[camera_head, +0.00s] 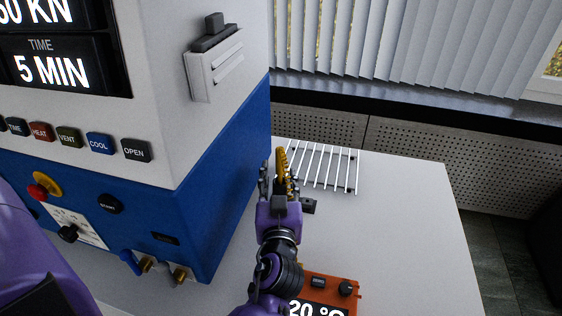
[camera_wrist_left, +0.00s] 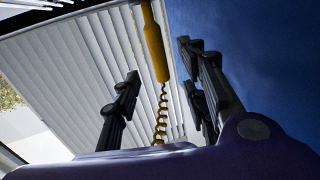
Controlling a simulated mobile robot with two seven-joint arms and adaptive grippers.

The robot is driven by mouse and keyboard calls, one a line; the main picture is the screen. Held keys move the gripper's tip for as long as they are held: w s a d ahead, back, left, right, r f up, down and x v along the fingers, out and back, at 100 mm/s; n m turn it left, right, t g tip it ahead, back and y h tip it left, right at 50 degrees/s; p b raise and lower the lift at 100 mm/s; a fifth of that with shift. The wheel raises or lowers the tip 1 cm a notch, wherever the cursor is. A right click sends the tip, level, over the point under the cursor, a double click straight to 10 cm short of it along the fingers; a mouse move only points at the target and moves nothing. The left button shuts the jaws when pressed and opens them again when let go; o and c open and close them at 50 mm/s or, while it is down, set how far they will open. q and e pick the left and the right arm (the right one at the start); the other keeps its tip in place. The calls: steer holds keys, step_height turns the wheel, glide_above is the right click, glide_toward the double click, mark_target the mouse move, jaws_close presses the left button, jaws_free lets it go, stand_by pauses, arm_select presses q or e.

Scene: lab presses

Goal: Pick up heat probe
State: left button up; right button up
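The heat probe has a yellow handle and a coiled yellow cord. In the head view the yellow part (camera_head: 281,160) shows at the fingers of my left gripper (camera_head: 279,182), beside the blue press. In the left wrist view the handle (camera_wrist_left: 155,45) and coil lie between the dark fingers of the left gripper (camera_wrist_left: 160,85). The fingers stand apart, with visible gaps on both sides of the probe. The probe's lower end is hidden behind the purple gripper body. My right gripper is not in view.
The blue and white press (camera_head: 225,210) stands close on the left. A white wire rack (camera_head: 335,168) lies on the light table (camera_head: 410,230) behind the gripper. An orange unit reading 20 °C (camera_head: 337,287) is at the front. The table's right side is clear.

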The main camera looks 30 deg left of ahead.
mark_target(280, 159)
arm_select(q)
steer(key=shift+w+a+r+p, duration=0.3)
steer(key=shift+w+a, duration=0.05)
steer(key=shift+w, duration=0.35)
steer(key=x, duration=0.1)
steer(key=p+x, duration=0.1)
steer(key=x, duration=0.1)
steer(key=p+x, duration=0.1)
steer(key=x, duration=0.1)
steer(key=shift+w+r, duration=0.25)
steer(key=shift+r, duration=0.05)
steer(key=shift+w+a+f, duration=0.1)
steer(key=shift+w+a, duration=0.05)
steer(key=shift+w, duration=0.05)
steer(key=shift+c, duration=0.5)
jaws_close()
